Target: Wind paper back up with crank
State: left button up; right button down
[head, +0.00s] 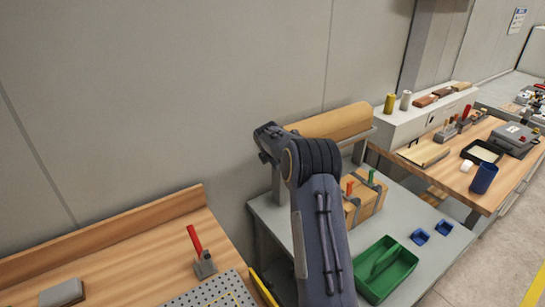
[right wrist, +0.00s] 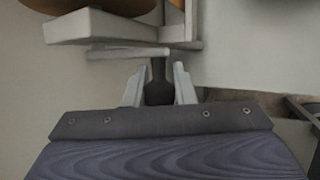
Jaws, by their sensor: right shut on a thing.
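A large brown paper roll (head: 338,122) lies across a grey metal stand (head: 279,185) at the back of a grey table (head: 268,222). My right arm reaches up to the roll's left end and covers that end in the head view. In the right wrist view my right gripper (right wrist: 159,88) is shut on a dark upright crank handle (right wrist: 158,70), one pale finger on each side. Part of the brown roll (right wrist: 118,5) shows at the top there, above a pale bar. The crank is hidden behind my arm in the head view. My left gripper is not in view.
A wooden block with red and green handles (head: 367,203), a green tray (head: 402,258) and two small blue holders (head: 420,237) sit on the grey table. A wooden bench (head: 135,253) stands left, with a red-handled tool (head: 196,240). Another cluttered bench is at right.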

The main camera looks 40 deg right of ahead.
jog(key=shift+s+r+n+g, duration=0.15)
jog(key=shift+r+g, duration=0.15)
jog(key=shift+g, duration=0.35)
jog(key=shift+s+r+n+g, duration=0.15)
jog(key=shift+r+g, duration=0.1)
jog(key=shift+g, duration=0.4)
jog(key=c, duration=1.2)
grip_release()
jog(key=shift+a, duration=0.1)
jog(key=shift+c, duration=0.2)
jog(key=shift+a+r, duration=0.15)
jog(key=shift+r, duration=0.3)
jog(key=b+v, duration=0.1)
jog(key=v, duration=0.6)
jog(key=shift+b, duration=0.3)
